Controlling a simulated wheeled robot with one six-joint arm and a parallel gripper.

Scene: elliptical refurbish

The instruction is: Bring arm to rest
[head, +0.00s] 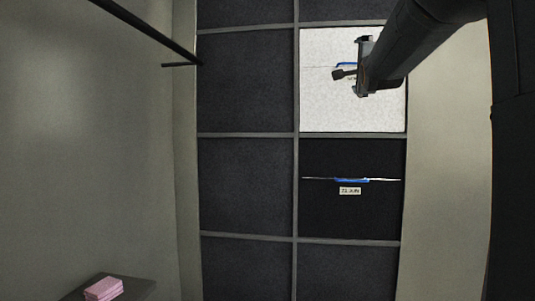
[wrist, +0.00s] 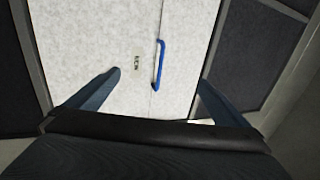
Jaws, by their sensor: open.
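My gripper (head: 354,72) is in front of a white panel (head: 318,105) at the upper right of the head view. In the wrist view its two fingers are spread wide, and my gripper (wrist: 159,80) is open with nothing between the fingers. The white panel (wrist: 100,35) fills the middle of the wrist view. A blue handle (wrist: 158,65) and a small label (wrist: 137,62) show on it beyond the fingertips, apart from them. In the head view my gripper and arm hide part of the panel and its handle (head: 347,64).
Dark panels in a grey grid (head: 248,85) surround the white panel. Below it, a black panel has a blue handle (head: 352,180) and a label (head: 350,191). A pink block (head: 104,288) lies on a dark surface (head: 135,288) at the lower left. A black rod (head: 145,28) crosses the upper left.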

